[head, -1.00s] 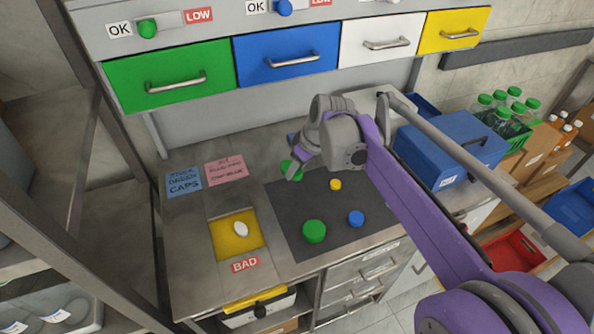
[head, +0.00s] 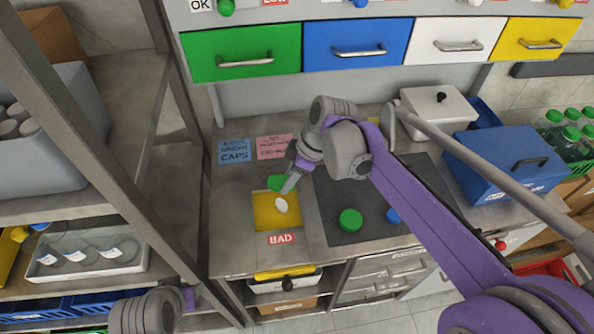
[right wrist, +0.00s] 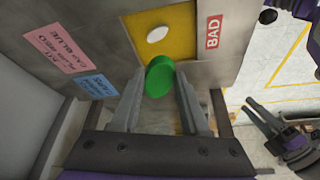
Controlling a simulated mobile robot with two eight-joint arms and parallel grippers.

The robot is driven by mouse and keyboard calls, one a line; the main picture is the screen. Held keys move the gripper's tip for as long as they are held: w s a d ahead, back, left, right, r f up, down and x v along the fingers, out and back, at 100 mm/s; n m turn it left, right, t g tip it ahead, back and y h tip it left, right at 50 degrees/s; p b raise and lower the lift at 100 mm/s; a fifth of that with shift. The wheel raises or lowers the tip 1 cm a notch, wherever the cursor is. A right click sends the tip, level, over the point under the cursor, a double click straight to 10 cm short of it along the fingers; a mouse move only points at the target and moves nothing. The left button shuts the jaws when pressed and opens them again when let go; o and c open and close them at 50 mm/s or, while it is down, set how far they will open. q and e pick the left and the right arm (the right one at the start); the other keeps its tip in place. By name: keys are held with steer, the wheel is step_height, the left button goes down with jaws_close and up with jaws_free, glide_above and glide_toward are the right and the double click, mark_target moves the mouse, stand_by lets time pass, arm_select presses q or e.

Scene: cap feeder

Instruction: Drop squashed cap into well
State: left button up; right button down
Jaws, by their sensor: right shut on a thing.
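A green cap (head: 277,183) is held between the fingertips of my right gripper (head: 288,184), above the back edge of the yellow well (head: 264,222) marked BAD. In the right wrist view the green cap (right wrist: 160,77) sits between both fingers, with the yellow well (right wrist: 186,38) beyond it. Whether the cap is squashed is hard to tell. A white oval piece (head: 280,204) lies in the well. My left gripper (right wrist: 250,108) shows at the right of the right wrist view, its two fingers apart and empty, away from the well.
A dark mat (head: 345,190) right of the well bears a green cap (head: 350,220) and a blue cap (head: 392,215). Blue (head: 232,151) and pink (head: 274,146) notes lie behind the well. A steel shelf post (head: 115,118) stands left.

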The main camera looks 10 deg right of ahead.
step_height(320, 180, down, 5)
steer(key=b, duration=0.3)
steer(key=shift+c, duration=1.6)
jaws_free()
steer(key=v, duration=1.1)
steer(key=shift+p, duration=0.45)
steer(key=shift+f, duration=0.15)
